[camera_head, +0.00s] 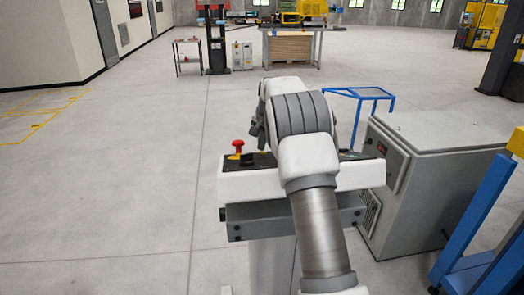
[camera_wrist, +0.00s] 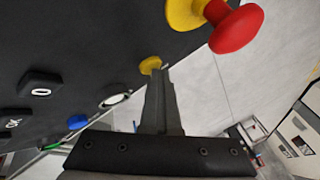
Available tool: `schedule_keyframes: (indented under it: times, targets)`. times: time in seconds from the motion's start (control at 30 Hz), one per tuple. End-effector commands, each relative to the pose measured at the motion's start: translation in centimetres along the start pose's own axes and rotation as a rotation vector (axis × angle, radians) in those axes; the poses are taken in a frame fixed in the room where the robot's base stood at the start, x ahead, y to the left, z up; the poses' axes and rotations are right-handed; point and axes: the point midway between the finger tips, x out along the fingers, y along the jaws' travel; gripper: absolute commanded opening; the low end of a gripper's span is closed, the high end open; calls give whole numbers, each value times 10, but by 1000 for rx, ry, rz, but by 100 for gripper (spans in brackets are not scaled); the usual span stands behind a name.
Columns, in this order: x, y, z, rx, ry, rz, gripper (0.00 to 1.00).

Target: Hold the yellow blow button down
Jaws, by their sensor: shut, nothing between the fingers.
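The yellow button (camera_wrist: 150,65) shows in the wrist view on a dark panel face (camera_wrist: 100,45), at the tips of my gripper. My gripper (camera_wrist: 158,73) is shut with nothing between its fingers. Its tips overlap the button's lower right edge in the picture; I cannot tell whether they touch it or whether it is pressed. In the head view my arm covers much of the control box (camera_head: 247,186), and the yellow button is hidden there.
A red mushroom knob (camera_wrist: 238,30) on a yellow base is close to the upper right of my fingers. A grey cabinet (camera_head: 425,185) stands right of the control box. Floor to the left is clear.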

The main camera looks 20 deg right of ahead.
Motion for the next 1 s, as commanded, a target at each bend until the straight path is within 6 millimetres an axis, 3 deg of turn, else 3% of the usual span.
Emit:
schedule_keyframes:
  times: [0.57, 1.0]
  targets:
    - [3, 2, 2, 1, -7, 7, 0]
    - [-12, -8, -8, 1, -4, 4, 0]
